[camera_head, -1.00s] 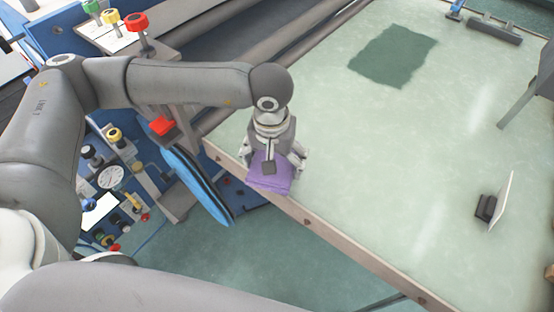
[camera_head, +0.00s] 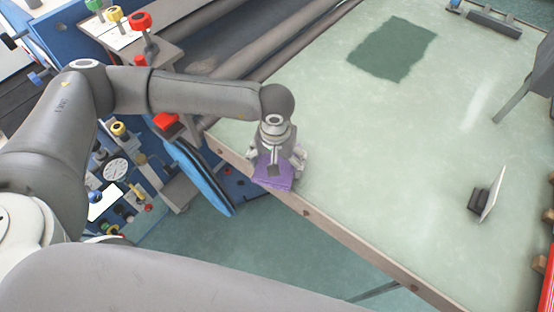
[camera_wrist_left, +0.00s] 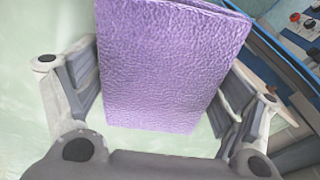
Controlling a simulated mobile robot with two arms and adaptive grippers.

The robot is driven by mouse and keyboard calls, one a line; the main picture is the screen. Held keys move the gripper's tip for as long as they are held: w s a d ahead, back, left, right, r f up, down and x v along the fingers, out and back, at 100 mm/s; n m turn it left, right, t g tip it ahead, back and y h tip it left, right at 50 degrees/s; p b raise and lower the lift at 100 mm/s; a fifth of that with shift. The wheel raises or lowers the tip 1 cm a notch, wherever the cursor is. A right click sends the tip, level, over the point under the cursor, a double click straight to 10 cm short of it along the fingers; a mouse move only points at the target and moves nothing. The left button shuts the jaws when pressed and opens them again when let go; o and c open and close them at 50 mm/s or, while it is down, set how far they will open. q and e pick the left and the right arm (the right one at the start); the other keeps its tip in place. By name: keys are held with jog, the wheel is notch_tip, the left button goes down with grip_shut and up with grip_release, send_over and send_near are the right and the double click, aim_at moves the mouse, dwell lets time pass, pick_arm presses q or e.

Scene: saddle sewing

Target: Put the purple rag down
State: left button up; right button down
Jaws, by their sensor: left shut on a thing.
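The purple rag (camera_head: 272,177) is folded into a flat block at the left edge of the pale green table (camera_head: 390,170). My left gripper (camera_head: 275,163) points down over it from above. In the left wrist view the rag (camera_wrist_left: 165,70) fills the middle, between the two fingers of my left gripper (camera_wrist_left: 160,95), which is shut on it. I cannot tell whether the rag's underside touches the tabletop. My right gripper is not in view; a large grey arm link of mine crosses the bottom of the head view.
A dark green patch (camera_head: 392,48) lies at the far side of the table. A small stand with a white panel (camera_head: 491,193) stands at the right. A blue machine with knobs and a gauge (camera_head: 117,168) is at the left. The table's middle is clear.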

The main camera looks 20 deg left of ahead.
pick_arm(q)
jog(key=o, duration=0.7)
jog(key=shift+r+p, duration=0.3)
jog(key=shift+r, duration=0.05)
jog(key=r+b, duration=0.1)
jog(key=r, duration=0.3)
jog(key=r+b, duration=0.2)
jog(key=r, duration=0.1)
jog(key=s+r+b, duration=0.1)
jog(key=r, duration=0.3)
jog(key=shift+r+b, duration=0.35)
jog(key=shift+f, duration=0.1)
